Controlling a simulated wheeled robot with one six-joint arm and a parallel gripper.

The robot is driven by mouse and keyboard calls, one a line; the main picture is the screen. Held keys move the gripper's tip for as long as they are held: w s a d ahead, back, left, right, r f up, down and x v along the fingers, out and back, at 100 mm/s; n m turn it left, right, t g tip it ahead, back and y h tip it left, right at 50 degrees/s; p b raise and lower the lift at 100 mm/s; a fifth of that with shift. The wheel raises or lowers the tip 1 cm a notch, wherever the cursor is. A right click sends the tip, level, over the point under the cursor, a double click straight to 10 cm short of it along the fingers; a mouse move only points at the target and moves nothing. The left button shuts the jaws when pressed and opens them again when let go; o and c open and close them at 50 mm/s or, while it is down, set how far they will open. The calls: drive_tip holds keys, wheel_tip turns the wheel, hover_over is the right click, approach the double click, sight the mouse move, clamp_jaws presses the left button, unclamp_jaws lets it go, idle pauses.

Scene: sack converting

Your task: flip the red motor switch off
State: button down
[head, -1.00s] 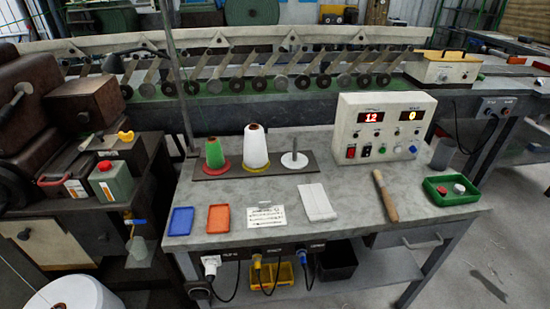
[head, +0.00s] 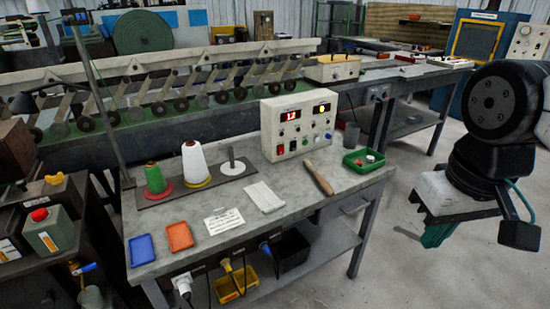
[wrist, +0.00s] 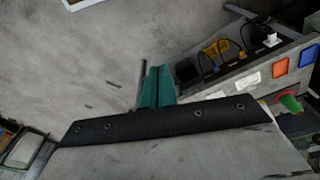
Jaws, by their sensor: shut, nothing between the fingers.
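The white control box (head: 299,118) stands at the back right of the grey workbench, with two lit red and amber displays. A red switch (head: 280,149) sits low on the left of its front panel; it is too small to tell which way it is tipped. My gripper (head: 438,236) hangs over the floor to the right of the bench, pointing down, well away from the box. In the wrist view its teal fingers (wrist: 156,86) are together and empty. The control box is not seen in the wrist view.
On the workbench (head: 235,240) are a green cone (head: 154,178), a white cone (head: 196,163), a wooden-handled tool (head: 319,178) and a green tray (head: 364,167). The tool and tray lie before and beside the box. Open floor lies right of the bench.

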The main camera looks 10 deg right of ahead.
drive_tip(key=w+d+f+m+t, duration=0.1)
drive_tip(key=w+f+m+t, duration=0.15)
drive_tip(key=w, duration=0.75)
drive_tip(key=w+d+f+m+t, duration=0.1)
drive_tip(key=w+f+m+t, duration=0.2)
drive_tip(key=w, duration=0.8)
drive_tip(key=w+d+f+m+t, duration=0.15)
drive_tip(key=w+f, duration=0.25)
drive_tip(key=w, duration=0.6)
drive_tip(key=w+a+f+m+t+y, duration=0.3)
drive_tip(key=w+f, duration=0.1)
drive_tip(key=f, duration=0.2)
drive_tip(key=w+a+f+m+t+y, duration=0.3)
drive_tip(key=w+f, duration=0.1)
drive_tip(key=f, duration=0.2)
drive_tip(key=shift+w+t, duration=0.4)
